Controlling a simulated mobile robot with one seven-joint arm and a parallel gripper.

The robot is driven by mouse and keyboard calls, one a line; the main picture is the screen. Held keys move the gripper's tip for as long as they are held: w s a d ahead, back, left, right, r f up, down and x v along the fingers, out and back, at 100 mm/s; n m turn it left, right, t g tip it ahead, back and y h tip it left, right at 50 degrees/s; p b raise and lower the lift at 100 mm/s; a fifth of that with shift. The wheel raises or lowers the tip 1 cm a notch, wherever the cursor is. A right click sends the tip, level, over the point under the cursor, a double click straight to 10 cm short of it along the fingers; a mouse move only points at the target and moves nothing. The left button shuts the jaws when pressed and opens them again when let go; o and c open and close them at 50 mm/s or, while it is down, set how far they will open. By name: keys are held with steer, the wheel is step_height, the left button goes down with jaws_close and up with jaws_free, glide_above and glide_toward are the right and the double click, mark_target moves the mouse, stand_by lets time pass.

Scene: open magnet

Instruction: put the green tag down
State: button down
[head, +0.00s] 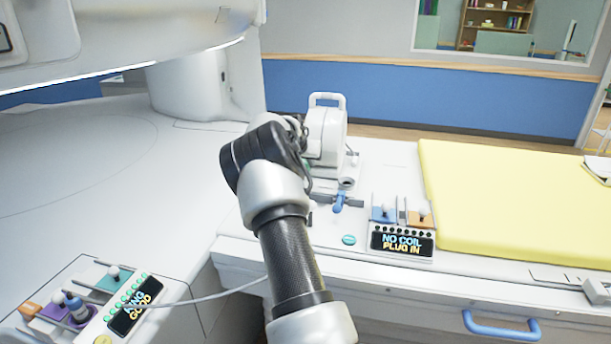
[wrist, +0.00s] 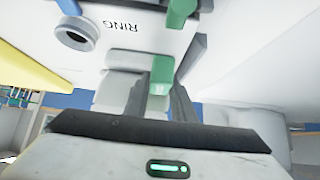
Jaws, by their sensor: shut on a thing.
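In the wrist view, my gripper (wrist: 160,100) is shut on a green tag (wrist: 160,72), a small flat green piece standing between the two dark fingers. Another green piece (wrist: 181,12) shows at the top edge of the wrist view, against a white surface; I cannot tell if it joins the tag. In the head view, my own arm hides the fingers and most of what they hold, close to the white device with a handle (head: 327,132).
A white panel lettered RING (wrist: 122,27), upside down, has a round grey socket (wrist: 76,33). A blue lever (head: 339,203) and a "NO COIL PLUG IN" display (head: 402,242) lie near the yellow pad (head: 510,195). Another console (head: 135,305) with a cable stands lower left.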

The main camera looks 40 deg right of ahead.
mark_target(305, 183)
step_height(305, 183, down, 4)
steer(key=shift+f, duration=0.25)
steer(key=shift+f+b, duration=0.1)
steer(key=shift+b, duration=0.2)
steer(key=c, duration=1.5)
jaws_free()
